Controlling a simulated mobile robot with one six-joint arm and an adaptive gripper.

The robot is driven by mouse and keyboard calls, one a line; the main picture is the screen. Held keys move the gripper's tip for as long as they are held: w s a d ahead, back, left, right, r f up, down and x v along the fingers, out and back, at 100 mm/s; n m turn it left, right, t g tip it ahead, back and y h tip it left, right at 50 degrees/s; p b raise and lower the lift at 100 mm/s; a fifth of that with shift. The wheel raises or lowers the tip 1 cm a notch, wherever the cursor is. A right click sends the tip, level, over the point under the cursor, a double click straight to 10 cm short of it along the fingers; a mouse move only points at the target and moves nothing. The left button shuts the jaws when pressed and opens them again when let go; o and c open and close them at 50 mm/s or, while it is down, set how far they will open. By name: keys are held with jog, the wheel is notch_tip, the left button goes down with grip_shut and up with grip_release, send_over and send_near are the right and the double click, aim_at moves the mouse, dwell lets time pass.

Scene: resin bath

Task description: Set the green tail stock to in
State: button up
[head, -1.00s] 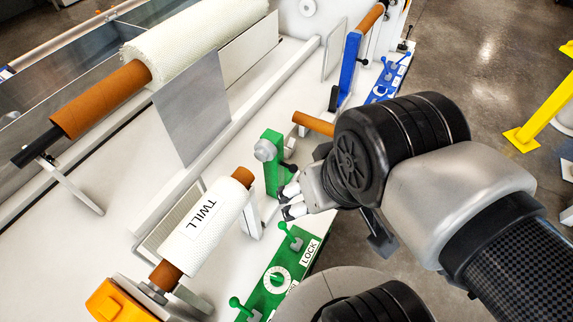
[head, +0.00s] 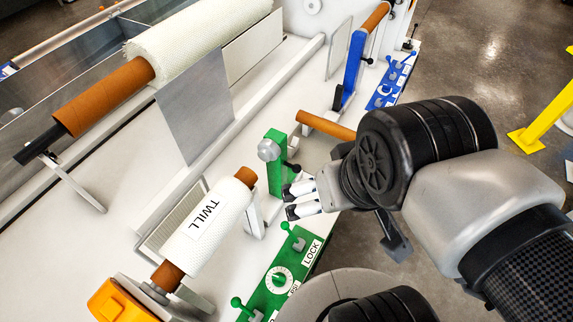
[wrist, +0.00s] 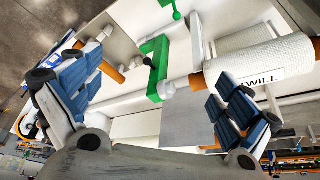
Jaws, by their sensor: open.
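The green tail stock (head: 275,163) is an upright green post with a grey round nose (head: 268,150) on its left and a black-knobbed handle (head: 292,168) on its right. The nose stands apart from the end of the TWILL roll (head: 206,225), with a gap between it and the brown core. My gripper (head: 288,203) is open and empty, its fingertips just right of and in front of the post's lower part. In the wrist view the green tail stock (wrist: 156,68) lies between the spread fingers, beyond them. I cannot tell any contact.
A green panel (head: 268,290) with a dial, levers and a LOCK label lies below the gripper. A blue post (head: 352,62) and blue panel (head: 384,95) stand behind. A brown tube (head: 325,125) lies close behind my wrist. An orange block (head: 115,302) is at lower left.

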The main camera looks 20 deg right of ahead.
aim_at(297, 168)
jog(key=shift+c, duration=0.2)
